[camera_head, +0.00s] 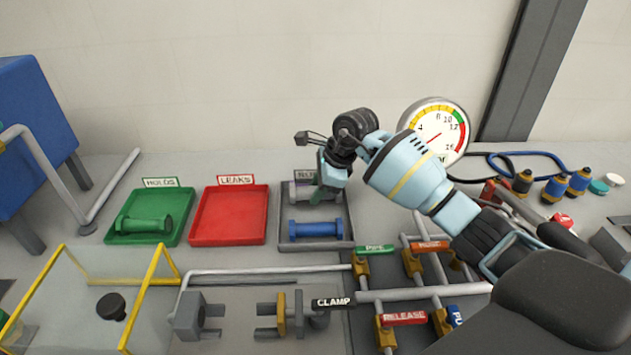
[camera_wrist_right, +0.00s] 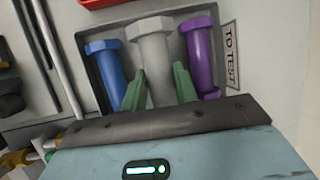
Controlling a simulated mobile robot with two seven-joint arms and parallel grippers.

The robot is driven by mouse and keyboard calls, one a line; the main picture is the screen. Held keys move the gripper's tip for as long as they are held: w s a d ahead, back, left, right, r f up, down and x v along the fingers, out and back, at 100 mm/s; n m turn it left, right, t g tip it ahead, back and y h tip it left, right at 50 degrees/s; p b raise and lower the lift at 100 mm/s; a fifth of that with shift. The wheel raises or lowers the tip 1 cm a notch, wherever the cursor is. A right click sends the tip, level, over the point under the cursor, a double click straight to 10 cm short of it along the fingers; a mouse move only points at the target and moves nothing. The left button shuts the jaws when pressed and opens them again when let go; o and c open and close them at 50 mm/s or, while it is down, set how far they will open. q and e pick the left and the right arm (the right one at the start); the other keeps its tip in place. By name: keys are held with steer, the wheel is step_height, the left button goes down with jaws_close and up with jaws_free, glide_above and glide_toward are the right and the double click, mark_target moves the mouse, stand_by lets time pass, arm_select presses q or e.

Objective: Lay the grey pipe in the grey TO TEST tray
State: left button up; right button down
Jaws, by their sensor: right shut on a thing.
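The grey TO TEST tray (camera_head: 284,228) is at the centre of the head view; the right wrist view shows it too (camera_wrist_right: 95,75). The grey pipe (camera_wrist_right: 152,50) is between a blue pipe (camera_wrist_right: 105,68) and a purple pipe (camera_wrist_right: 202,55) over the tray. My right gripper (camera_wrist_right: 159,72) is shut on the grey pipe, a green finger on each side. I cannot tell whether the pipe touches the tray floor. In the head view my right gripper (camera_head: 320,192) is over the tray's back part and hides much of it. My left gripper is not in view.
The blue pipe lies at the tray's front (camera_head: 316,230). To the left are an empty red LEAKS tray (camera_head: 229,216) and a green HOLDS tray (camera_head: 180,235) with a green pipe (camera_head: 144,223). A gauge (camera_head: 436,132) stands behind my right arm. Valves and pipework (camera_head: 400,295) are at the front right.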

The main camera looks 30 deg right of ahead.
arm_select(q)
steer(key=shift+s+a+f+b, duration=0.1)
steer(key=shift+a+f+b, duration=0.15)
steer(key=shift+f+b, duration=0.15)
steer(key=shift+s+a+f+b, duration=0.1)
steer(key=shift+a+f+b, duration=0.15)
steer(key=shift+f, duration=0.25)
arm_select(e)
steer(key=shift+w+a+f, duration=0.1)
steer(key=shift+a+f, duration=0.05)
steer(key=shift+f, duration=1.9)
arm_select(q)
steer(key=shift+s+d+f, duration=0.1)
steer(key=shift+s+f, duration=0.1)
arm_select(e)
steer(key=shift+f, duration=0.25)
steer(key=c, duration=1)
jaws_free()
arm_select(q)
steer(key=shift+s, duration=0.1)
arm_select(e)
steer(key=shift+f, duration=0.1)
